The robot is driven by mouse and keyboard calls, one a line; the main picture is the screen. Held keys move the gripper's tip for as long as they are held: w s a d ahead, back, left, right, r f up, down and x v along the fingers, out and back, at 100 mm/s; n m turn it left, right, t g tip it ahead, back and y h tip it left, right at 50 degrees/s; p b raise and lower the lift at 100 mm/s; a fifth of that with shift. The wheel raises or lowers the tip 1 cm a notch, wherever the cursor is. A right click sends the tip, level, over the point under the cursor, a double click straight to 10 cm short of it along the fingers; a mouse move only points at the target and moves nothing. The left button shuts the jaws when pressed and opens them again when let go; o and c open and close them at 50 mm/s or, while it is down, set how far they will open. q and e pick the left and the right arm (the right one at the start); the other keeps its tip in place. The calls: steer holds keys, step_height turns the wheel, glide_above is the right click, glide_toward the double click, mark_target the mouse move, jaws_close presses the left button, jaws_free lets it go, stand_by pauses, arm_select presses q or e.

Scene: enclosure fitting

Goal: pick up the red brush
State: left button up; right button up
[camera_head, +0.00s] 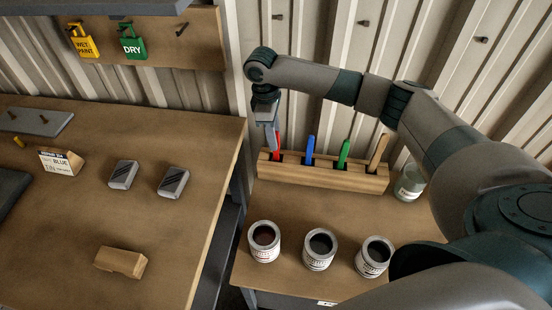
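The red brush (277,144) stands in the leftmost slot of a wooden brush holder (320,177) on the right-hand table. Only a short part of its red handle shows; the rest is hidden by my gripper and the holder. My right gripper (272,143) points down at the red brush, with its fingers right at the handle. I cannot tell whether the fingers are open or closed around it. My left gripper is not in view.
Blue (309,149), green (343,153) and tan (377,152) brushes stand in the same holder. A glass jar (409,184) stands right of the holder. A wooden block (121,262) lies on the left table.

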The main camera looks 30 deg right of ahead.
mark_target(278, 160)
steer(key=f, duration=0.1)
steer(key=f+p, duration=0.1)
steer(key=d+f+p, duration=0.1)
steer(key=shift+s+f, duration=0.25)
steer(key=shift+f, duration=0.7)
jaws_close()
